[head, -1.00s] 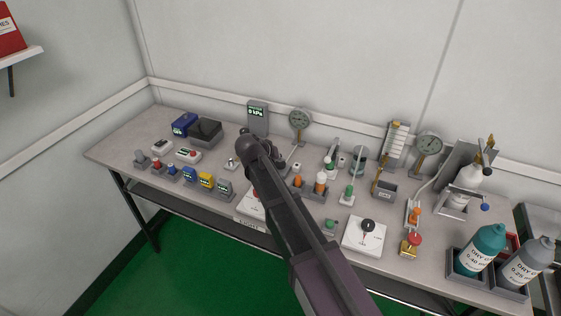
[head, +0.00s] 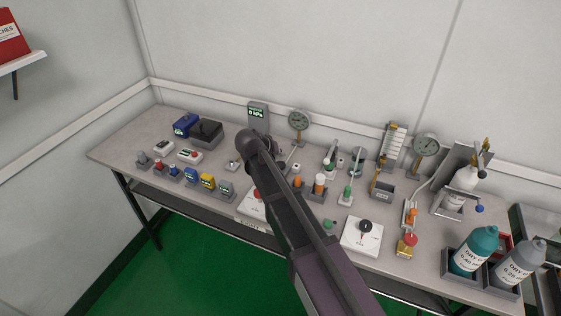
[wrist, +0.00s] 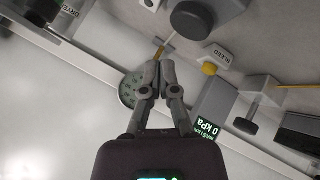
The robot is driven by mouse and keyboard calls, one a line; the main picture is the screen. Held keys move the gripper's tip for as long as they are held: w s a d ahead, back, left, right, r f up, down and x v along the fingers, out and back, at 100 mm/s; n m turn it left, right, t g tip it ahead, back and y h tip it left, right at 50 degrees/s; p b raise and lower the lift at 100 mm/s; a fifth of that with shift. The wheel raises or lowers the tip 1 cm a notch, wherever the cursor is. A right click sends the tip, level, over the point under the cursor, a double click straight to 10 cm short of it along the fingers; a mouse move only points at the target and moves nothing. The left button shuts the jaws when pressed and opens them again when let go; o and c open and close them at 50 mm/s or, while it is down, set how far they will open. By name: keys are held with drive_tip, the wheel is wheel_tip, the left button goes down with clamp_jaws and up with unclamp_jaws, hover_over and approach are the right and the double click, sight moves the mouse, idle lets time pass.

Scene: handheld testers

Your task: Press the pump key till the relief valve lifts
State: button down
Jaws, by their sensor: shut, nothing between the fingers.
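My gripper (wrist: 158,68) is shut and empty in the wrist view, fingertips together above the bench. A round dial gauge (wrist: 129,92) shows just beside the fingers, and it also stands at the bench back in the head view (head: 299,121). The display (wrist: 205,122) reads 0 kPa; it shows upright in the head view (head: 258,114). A block with a yellow knob, labelled BLEED (wrist: 224,54), lies to the right of the fingers. A large dark round knob (wrist: 193,18) is beyond them. I cannot tell which part is the pump key or the relief valve. In the head view my arm hides the gripper.
The bench (head: 130,150) is crowded with small testers. A white box with a dark knob (head: 362,238) sits near the front edge. Teal (head: 477,250) and grey bottles (head: 517,262) stand at the right. A second gauge (head: 426,146) is at the back right.

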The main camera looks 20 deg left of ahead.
sight(280, 165)
drive_tip(key=shift+r+p, duration=1.2)
drive_tip(key=shift+r, duration=0.3)
idle(1.2)
wheel_tip(280, 165, up, 4)
drive_tip(key=p, duration=0.3)
drive_tip(key=shift+f+p, duration=0.15)
drive_tip(key=shift+p, duration=0.25)
drive_tip(key=shift+f, duration=0.15)
wheel_tip(280, 165, down, 8)
drive_tip(key=b, duration=0.8)
drive_tip(key=shift+f+b, duration=0.25)
drive_tip(key=shift+b, duration=0.15)
